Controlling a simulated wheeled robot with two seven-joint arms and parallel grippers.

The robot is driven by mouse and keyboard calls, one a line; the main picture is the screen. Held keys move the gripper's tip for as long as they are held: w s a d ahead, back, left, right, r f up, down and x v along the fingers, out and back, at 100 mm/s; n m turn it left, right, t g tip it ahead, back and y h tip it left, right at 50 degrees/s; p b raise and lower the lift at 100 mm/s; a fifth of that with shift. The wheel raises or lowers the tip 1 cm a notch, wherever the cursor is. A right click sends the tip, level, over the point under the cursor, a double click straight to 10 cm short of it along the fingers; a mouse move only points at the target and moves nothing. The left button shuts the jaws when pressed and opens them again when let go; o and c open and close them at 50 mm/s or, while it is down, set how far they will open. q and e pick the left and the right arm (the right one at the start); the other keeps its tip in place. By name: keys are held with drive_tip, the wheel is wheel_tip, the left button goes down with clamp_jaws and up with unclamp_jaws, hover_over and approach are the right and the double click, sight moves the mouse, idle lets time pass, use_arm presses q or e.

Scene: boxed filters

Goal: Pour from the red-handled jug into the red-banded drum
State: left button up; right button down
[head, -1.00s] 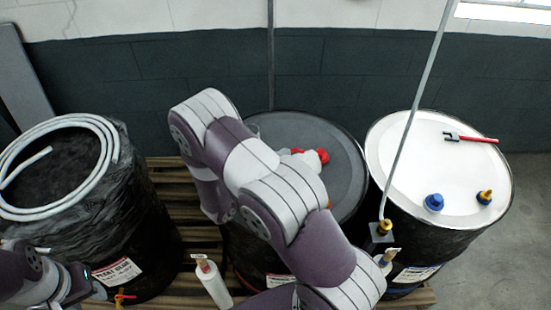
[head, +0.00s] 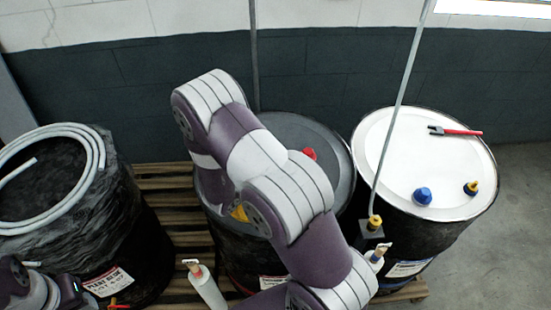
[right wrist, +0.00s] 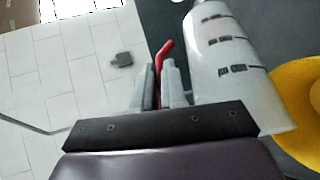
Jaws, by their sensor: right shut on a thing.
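My right gripper (right wrist: 160,85) is shut on the red handle (right wrist: 164,52) of the jug in the right wrist view. The jug (right wrist: 225,50) is pale grey with dark level marks, and its wide end lies near a yellow rounded object (right wrist: 296,95). In the head view my right arm hides the gripper and jug. The middle drum (head: 330,147) has a grey lid with a red cap (head: 309,154); a faint reddish line shows low on its side, so it may be the red-banded one. My left gripper (head: 72,291) is at the lower left, its jaws unclear.
A drum with a coiled pale hose (head: 97,150) stands left. A white-topped drum (head: 385,150) stands right, with a blue cap (head: 423,196) and red-handled tool (head: 458,132). A thin pole (head: 398,110) rises before it. A white bottle (head: 205,288) stands in front, by the pallet (head: 165,180).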

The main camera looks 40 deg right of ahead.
drive_tip(key=shift+d+r+y, duration=0.25)
drive_tip(key=shift+r+y, duration=0.05)
drive_tip(key=shift+s+d+r+m+y, duration=0.2)
drive_tip(key=shift+d+r+m+y, duration=0.25)
drive_tip(key=shift+d+y, duration=0.35)
drive_tip(key=shift+w+a, duration=0.1)
drive_tip(key=shift+d+r+y, duration=0.15)
drive_tip(key=shift+d+y, duration=0.15)
drive_tip(key=shift+s+d+r+m+y, duration=0.25)
drive_tip(key=shift+d+y, duration=0.35)
drive_tip(key=shift+y, duration=0.2)
